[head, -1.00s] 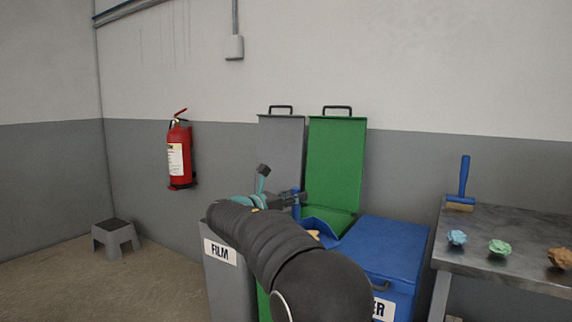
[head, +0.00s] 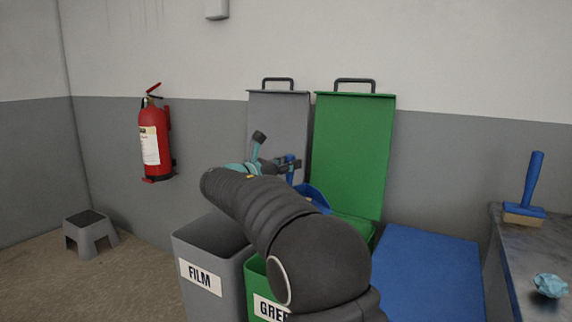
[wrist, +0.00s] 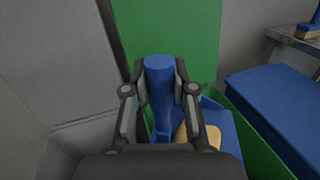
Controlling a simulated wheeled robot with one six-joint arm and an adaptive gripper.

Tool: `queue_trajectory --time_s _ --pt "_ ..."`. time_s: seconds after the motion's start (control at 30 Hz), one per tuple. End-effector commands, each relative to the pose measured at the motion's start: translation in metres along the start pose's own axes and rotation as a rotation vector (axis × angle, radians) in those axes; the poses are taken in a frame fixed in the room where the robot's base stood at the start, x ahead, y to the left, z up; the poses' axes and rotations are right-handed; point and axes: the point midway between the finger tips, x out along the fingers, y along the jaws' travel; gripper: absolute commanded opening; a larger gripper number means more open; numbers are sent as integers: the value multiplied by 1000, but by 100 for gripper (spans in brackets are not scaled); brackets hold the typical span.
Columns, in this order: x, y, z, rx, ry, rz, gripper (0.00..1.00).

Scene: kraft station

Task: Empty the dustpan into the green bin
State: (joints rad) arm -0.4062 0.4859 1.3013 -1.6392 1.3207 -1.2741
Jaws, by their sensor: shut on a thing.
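The blue dustpan (head: 314,196) is held by its upright handle in my gripper (head: 288,167). The wrist view shows my gripper (wrist: 160,88) shut on the dustpan's handle (wrist: 158,72). A tan piece (wrist: 208,136) lies in the dustpan's pan. The green bin (head: 257,284) stands with its green lid (head: 352,150) raised against the wall. The dustpan is over the green bin's opening, in front of the lid; the wrist view shows the bin's green rim (wrist: 262,142) beside the pan. My arm hides much of the bin and its inside.
A grey bin labelled FILM (head: 208,268) stands open on the left. A closed blue bin (head: 428,275) is on the right, then a metal table (head: 535,255) with a brush (head: 527,210) and a crumpled blue piece (head: 548,286). A step stool (head: 88,235) stands far left.

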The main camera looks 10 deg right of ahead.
Motion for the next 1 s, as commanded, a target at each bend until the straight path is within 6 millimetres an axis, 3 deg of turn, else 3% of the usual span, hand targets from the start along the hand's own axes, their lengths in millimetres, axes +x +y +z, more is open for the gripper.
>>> queue_trajectory --time_s 0.67,1.0 --pt "-9 -46 34 357 -57 3 0" --pt "-12 -62 31 459 -72 3 0"
